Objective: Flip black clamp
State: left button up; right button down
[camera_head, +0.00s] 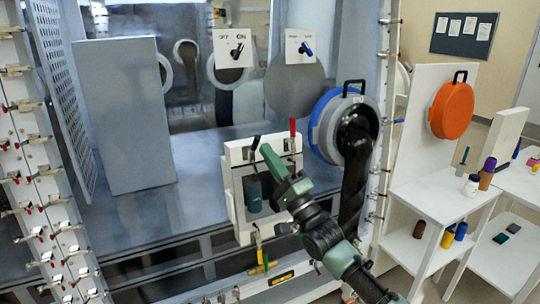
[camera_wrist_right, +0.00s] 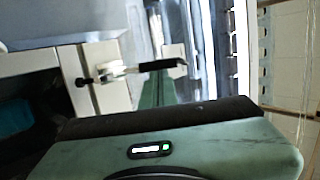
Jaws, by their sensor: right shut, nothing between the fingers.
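The black clamp (camera_head: 255,143) sits on the top left of a white frame (camera_head: 232,158) around a small opening. In the right wrist view, its black handle (camera_wrist_right: 163,65) points right from a metal body fixed to the white frame. My right gripper (camera_head: 268,152) is green and shut, with nothing in it. Its tip is close beside the black clamp; I cannot tell whether they touch. In the wrist view its finger (camera_wrist_right: 157,88) rises just below and behind the handle. My left gripper is not in view.
A red-handled clamp (camera_head: 292,128) stands at the frame's top right. A dark cylinder (camera_head: 252,193) is inside the opening. A blue-ringed port (camera_head: 325,125) with a black glove is close on the right. A white shelf (camera_head: 430,195) with bottles stands farther right.

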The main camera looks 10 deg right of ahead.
jog(key=shift+w+r+m+g+h+p, duration=0.1)
jog(key=shift+r+m+g+h+p, duration=0.3)
jog(key=shift+p, duration=0.7)
jog(key=shift+r, duration=0.1)
jog(key=shift+w+a+r+b, duration=0.25)
jog(key=shift+w+r+b, duration=0.45)
jog(key=shift+b, duration=0.05)
jog(key=shift+w+a+r+b, duration=0.25)
jog(key=shift+w+r+b, duration=0.4)
jog(key=shift+b, duration=0.05)
jog(key=shift+r, duration=0.1)
